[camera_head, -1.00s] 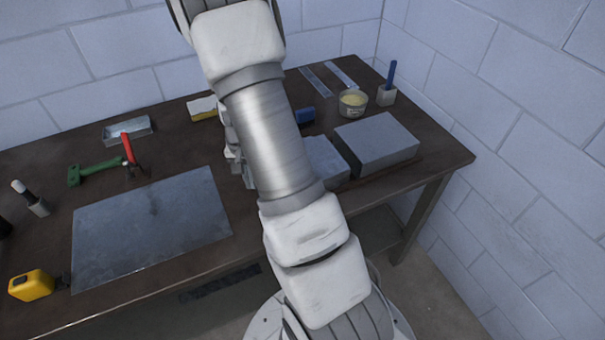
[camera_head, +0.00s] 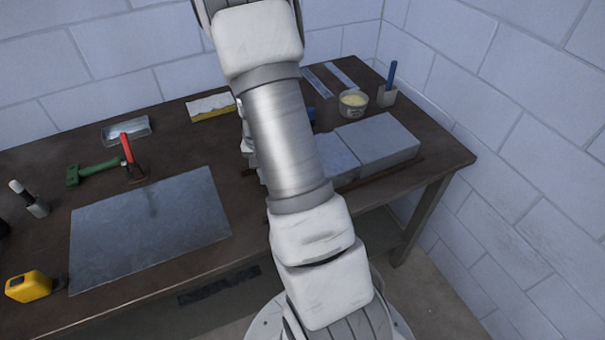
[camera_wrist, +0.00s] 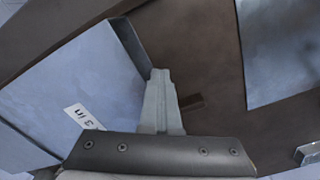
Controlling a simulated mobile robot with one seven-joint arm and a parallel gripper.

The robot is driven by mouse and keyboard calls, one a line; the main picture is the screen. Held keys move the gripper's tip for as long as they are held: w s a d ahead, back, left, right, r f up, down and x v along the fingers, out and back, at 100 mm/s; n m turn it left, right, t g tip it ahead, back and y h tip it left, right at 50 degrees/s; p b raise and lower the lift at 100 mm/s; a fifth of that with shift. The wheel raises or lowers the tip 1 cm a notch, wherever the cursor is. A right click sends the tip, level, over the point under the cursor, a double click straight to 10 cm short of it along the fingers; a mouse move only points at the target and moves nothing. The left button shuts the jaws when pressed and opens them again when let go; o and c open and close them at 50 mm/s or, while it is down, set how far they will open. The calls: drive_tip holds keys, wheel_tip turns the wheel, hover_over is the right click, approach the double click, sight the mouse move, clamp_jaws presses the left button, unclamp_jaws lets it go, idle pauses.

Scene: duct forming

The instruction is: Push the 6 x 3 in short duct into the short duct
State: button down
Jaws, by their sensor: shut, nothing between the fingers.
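The 6 x 3 in short duct (camera_head: 344,163) is a grey metal box form on the bench, partly hidden behind my arm. The larger short duct (camera_head: 385,143) lies against its right side, with only a thin seam between them. In the wrist view, a duct face with a "3 in" label (camera_wrist: 84,117) fills the left, and its raised end edge (camera_wrist: 130,45) runs down to my fingers. My gripper (camera_wrist: 160,78) is shut and empty, its fingertips at that end edge; I cannot tell for sure whether they touch. My arm mostly hides the gripper in the head view.
A flat metal sheet (camera_head: 150,228) covers the bench's left front. A red-handled tool (camera_head: 129,155), a green tool (camera_head: 95,172) and a yellow tape measure (camera_head: 30,287) lie around it. A tub (camera_head: 353,103) and a blue-handled brush (camera_head: 389,85) stand behind the ducts.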

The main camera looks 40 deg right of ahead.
drive_tip(key=shift+s+d+b, duration=0.15)
drive_tip(key=shift+s+d, duration=0.1)
drive_tip(key=shift+d, duration=0.65)
drive_tip(key=shift+s+d+b, duration=0.15)
drive_tip(key=shift+s+d, duration=0.1)
drive_tip(key=shift+d, duration=0.6)
drive_tip(key=shift+w+a+r, duration=0.1)
drive_tip(key=shift+w+a, duration=0.1)
drive_tip(key=shift+a, duration=0.6)
drive_tip(key=shift+r+p, duration=2.45)
drive_tip(key=shift+r, duration=1)
